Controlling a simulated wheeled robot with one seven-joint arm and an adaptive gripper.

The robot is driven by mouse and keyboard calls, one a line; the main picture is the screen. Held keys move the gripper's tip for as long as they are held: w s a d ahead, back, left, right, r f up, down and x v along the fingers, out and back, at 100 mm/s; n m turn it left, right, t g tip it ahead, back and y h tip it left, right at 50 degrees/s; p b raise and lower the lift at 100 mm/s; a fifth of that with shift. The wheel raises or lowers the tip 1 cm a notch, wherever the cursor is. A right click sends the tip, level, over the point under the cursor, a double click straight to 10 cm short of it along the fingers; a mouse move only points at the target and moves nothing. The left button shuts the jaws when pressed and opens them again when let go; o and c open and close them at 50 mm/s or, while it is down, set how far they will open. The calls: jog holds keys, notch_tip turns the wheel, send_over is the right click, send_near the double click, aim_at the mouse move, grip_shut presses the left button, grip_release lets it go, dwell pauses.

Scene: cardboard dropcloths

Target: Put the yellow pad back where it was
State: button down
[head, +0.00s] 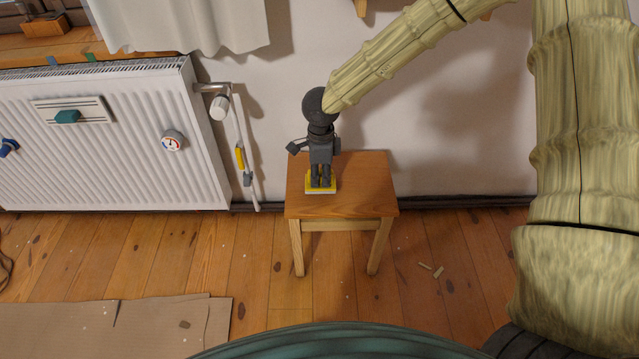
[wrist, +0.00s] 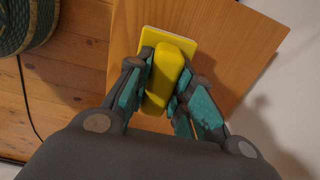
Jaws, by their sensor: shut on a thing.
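The yellow pad (head: 312,182) has a flat yellow plate with a pale edge and a raised yellow block on top. It is at the top of the small wooden stool (head: 362,190), near the left side of the seat. My gripper (head: 321,180) points down at it from above. In the wrist view, my gripper (wrist: 166,88) has its teal-padded fingers on both sides of the raised block of the yellow pad (wrist: 168,68). The fingers are shut on the block and hide part of it. I cannot tell whether the plate touches the seat.
A white radiator (head: 110,140) with a gauge (head: 172,141) stands against the wall to the left. A pipe and valve (head: 220,106) sit between it and the stool. Cardboard (head: 120,327) lies at the front left. Small plugs (head: 438,272) lie on the floor right of the stool.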

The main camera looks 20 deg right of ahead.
aim_at(320, 183)
jog(key=shift+s+f+b, duration=0.1)
jog(key=shift+f+b, duration=0.3)
jog(key=shift+f, duration=1.05)
jog(key=shift+a+f, duration=0.1)
jog(key=c, duration=1.3)
grip_release()
jog(key=shift+o, duration=0.2)
notch_tip(320, 183, up, 12)
jog(key=p, duration=0.4)
